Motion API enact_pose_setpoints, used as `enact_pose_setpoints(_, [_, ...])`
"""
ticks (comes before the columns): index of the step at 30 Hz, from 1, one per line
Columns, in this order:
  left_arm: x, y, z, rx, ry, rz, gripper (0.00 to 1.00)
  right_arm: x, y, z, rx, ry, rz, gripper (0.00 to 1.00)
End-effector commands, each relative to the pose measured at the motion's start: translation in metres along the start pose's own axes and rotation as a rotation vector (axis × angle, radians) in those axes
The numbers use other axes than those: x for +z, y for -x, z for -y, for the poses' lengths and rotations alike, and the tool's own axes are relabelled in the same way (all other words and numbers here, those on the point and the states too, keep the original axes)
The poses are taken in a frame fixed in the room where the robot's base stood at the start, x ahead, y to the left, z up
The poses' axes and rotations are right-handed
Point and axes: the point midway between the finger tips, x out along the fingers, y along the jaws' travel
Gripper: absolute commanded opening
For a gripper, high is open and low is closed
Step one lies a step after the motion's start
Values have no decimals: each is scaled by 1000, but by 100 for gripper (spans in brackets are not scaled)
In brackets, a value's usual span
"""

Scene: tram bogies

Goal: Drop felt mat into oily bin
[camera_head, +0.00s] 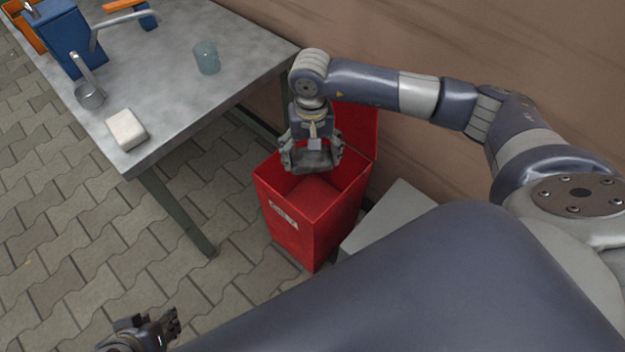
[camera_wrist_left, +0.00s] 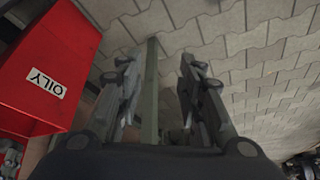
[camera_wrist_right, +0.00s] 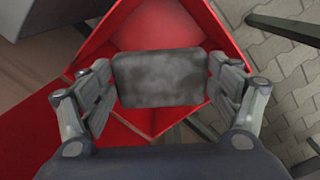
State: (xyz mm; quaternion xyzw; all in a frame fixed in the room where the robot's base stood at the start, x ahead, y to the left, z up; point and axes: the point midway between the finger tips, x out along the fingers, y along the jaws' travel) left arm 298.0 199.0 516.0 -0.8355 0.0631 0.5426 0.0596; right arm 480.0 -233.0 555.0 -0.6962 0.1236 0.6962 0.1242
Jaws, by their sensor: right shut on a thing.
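The grey felt mat (camera_wrist_right: 160,78) is a flat rounded rectangle between the fingers of my right gripper (camera_wrist_right: 165,85). My right gripper is shut on it, and in the head view the gripper (camera_head: 312,155) points down over the mouth of the red oily bin (camera_head: 303,225). The bin is open, with its lid (camera_head: 357,130) raised at the back, and its inside shows red below the mat. Its OILY label also shows on the bin in the left wrist view (camera_wrist_left: 45,60). My left gripper (camera_wrist_left: 160,85) is open and empty, low over the paving; it also shows at the bottom of the head view (camera_head: 165,328).
A grey table (camera_head: 185,95) stands left of the bin. It carries a white block (camera_head: 126,130), a metal ladle (camera_head: 89,94), a clear cup (camera_head: 207,57) and a blue container (camera_head: 62,38). A grey box top (camera_head: 385,215) is right of the bin. A brown wall stands behind.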

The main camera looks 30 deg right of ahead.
Motion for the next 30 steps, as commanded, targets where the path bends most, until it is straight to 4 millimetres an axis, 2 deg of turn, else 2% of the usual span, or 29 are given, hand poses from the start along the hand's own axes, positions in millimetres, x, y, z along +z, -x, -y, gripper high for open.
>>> enact_pose_setpoints(14, [-64,-5,-8,15,-8,-275,35,1,-23,0,0,0,1,59])
enact_pose_setpoints(30, [-140,16,-18,36,-14,-638,35,1,-50,0,1,0,2,59])
